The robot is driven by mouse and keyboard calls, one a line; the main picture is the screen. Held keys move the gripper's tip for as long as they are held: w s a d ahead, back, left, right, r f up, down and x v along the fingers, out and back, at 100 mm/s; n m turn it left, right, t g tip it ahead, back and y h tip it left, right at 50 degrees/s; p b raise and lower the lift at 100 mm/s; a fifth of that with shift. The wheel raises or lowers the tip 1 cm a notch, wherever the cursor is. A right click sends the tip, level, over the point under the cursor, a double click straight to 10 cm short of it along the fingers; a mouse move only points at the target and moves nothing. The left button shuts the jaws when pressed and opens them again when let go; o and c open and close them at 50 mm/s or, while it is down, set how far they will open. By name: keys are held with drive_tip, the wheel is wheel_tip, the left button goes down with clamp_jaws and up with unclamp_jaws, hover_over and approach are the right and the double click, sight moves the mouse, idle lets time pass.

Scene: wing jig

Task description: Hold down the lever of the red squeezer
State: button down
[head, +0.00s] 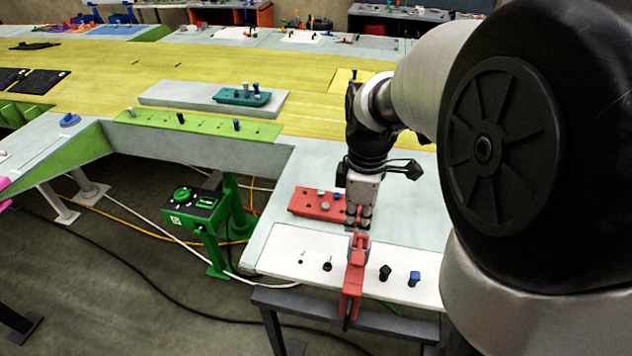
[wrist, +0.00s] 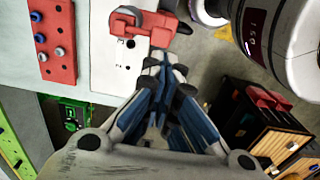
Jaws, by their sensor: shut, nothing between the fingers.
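The red squeezer (head: 352,280) is mounted at the front edge of the white plate, with its long red part hanging down past the edge in the head view. In the wrist view, the squeezer (wrist: 128,22) lies at the top, just beyond my fingertips. My gripper (head: 358,222) points down directly above the squeezer's upper end. In the wrist view, my gripper (wrist: 167,66) has its fingers together with nothing between them. I cannot tell whether the fingertips touch the squeezer, and its lever is partly hidden behind them.
The white plate (head: 290,248) carries black pegs and a blue peg (head: 414,278). A red block (head: 310,204) with grey and blue pegs lies behind it. A green stand (head: 200,212) is at the left.

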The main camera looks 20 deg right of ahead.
sight(351, 261)
wheel_tip(351, 261, down, 10)
drive_tip(key=shift+r, duration=0.25)
drive_tip(key=shift+b, duration=0.3)
drive_tip(key=b, duration=0.1)
drive_tip(key=f+t+b, duration=0.1)
drive_tip(key=b, duration=0.1)
drive_tip(key=shift+s+a+f+h, duration=0.2)
drive_tip(key=shift+f+h, duration=0.05)
drive_tip(key=shift+h, duration=0.15)
drive_tip(key=shift+s+a+f+b, duration=0.1)
drive_tip(key=shift+s+f+b, duration=0.15)
drive_tip(key=shift+f+b, duration=0.2)
drive_tip(key=shift+f, duration=0.4)
idle(0.9)
